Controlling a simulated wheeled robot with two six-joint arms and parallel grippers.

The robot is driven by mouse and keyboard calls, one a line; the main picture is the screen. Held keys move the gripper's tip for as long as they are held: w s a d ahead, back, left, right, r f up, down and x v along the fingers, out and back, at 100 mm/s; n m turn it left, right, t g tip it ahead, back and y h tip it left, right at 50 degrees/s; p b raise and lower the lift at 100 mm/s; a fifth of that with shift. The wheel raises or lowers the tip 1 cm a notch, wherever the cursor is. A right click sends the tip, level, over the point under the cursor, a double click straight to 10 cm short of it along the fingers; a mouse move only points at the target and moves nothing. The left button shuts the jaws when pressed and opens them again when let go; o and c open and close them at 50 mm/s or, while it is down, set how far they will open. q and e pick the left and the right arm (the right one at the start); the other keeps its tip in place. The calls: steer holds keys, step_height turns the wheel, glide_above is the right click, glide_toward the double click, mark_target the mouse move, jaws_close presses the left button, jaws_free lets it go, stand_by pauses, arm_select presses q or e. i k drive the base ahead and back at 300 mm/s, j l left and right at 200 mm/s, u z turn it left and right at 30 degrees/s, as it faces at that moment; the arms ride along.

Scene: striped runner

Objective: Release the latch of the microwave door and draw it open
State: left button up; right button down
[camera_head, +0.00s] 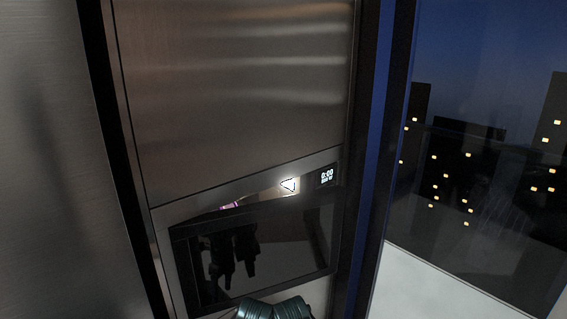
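The microwave (255,240) is built into a tall metal cabinet, low in the middle of the head view. Its dark glass door (290,247) looks shut and reflects dark shapes. A lit panel strip above the door carries a white triangle mark (288,185) and a small display (326,176). I cannot make out a separate latch or handle. A dark teal, ribbed rounded part shows at the bottom edge, in front of the microwave's lower edge; I cannot tell what it is. Neither gripper's fingers are in view.
A plain metal cabinet panel (235,85) is above the microwave. A brushed metal surface (45,160) stands at the left. At the right, a window (480,130) shows a night city, with a pale surface (430,290) below it.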

mark_target(260, 250)
steer(key=i+l+z, duration=0.15)
steer(key=l+z, duration=0.15)
steer(key=i+l+z, duration=0.15)
steer(key=l+z, duration=0.2)
steer(key=i+l+z, duration=0.3)
steer(key=k, duration=0.1)
